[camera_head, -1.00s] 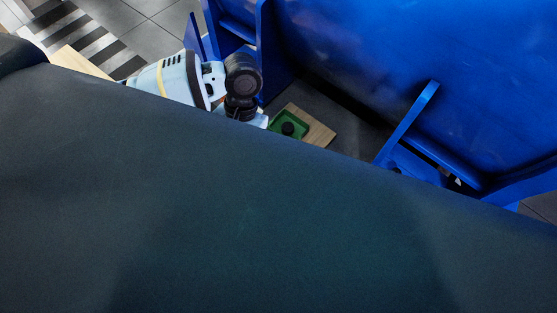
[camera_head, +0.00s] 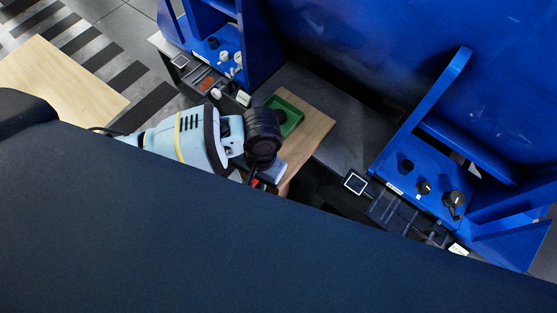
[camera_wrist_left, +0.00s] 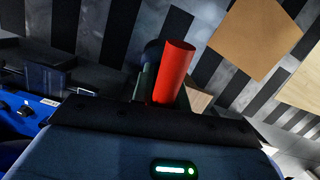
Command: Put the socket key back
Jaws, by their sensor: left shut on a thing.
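My left gripper (camera_wrist_left: 163,88) is shut on a red cylinder (camera_wrist_left: 175,70), which looks like the handle of the socket key. The handle sticks up from between the fingers in the left wrist view; its other end is hidden. In the head view my left wrist is over the near left edge of a small wooden table. A small red spot (camera_head: 256,183) shows below the wrist there, with the fingers mostly hidden. A green tray (camera_head: 295,105) lies on the table just beyond the wrist, with a dark round thing in it. My right gripper is not in view.
The wooden table (camera_head: 318,123) stands between two blue stations. The right blue station (camera_head: 425,205) has black knobs; the left one (camera_head: 207,50) has small white and black parts. Another wooden surface (camera_head: 60,85) is at far left. My dark body hides the lower head view.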

